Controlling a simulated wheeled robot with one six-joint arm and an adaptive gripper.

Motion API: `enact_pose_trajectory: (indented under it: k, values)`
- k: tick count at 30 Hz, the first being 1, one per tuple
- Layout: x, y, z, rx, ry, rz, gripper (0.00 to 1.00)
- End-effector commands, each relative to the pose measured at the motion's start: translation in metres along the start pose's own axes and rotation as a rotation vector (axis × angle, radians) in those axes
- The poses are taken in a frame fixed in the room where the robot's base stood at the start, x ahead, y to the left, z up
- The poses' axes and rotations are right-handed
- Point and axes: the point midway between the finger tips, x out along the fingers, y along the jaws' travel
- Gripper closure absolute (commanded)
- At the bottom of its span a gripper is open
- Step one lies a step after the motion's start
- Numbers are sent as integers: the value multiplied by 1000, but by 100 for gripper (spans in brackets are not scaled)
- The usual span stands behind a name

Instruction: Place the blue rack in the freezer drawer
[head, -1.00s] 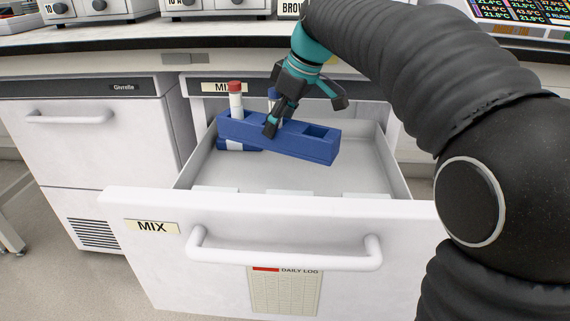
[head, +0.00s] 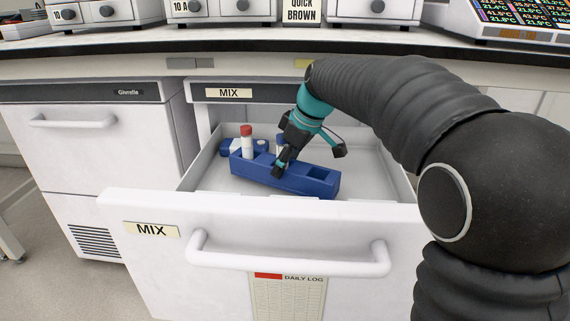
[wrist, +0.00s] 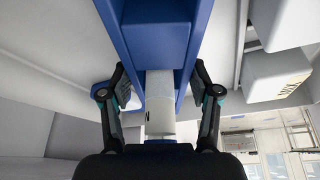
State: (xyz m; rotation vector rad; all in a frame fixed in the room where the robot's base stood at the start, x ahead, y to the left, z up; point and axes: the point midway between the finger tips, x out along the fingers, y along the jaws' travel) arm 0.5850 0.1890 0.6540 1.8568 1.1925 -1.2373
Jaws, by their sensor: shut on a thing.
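The blue rack (head: 310,183) is inside the open freezer drawer (head: 150,206) labelled MIX, low and slightly slanted, its right end nearer the drawer front. It holds a red-capped tube (head: 246,142) at its left and a blue-capped tube partly hidden by my gripper. My gripper (head: 281,168) is shut on the rack near its middle. In the wrist view the fingers (wrist: 160,85) sit on both sides of the rack (wrist: 160,42), with a white tube between them. Whether the rack's underside touches the drawer floor cannot be told.
Another blue and white item (head: 232,147) lies in the drawer at the back left, behind the rack. The drawer's front wall and handle (head: 290,262) stand before it. The worktop (head: 130,42) with machines overhangs behind. Free floor shows at the drawer's right.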

Motion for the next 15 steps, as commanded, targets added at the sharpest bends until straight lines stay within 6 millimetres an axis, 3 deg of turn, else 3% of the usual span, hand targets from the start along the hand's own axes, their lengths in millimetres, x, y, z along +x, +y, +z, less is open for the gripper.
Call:
enact_pose_trajectory:
  k: [4,15]
  values:
    - [1,14,-6,0,2,1,100]
    - [11,12,-1,-1,3,3,100]
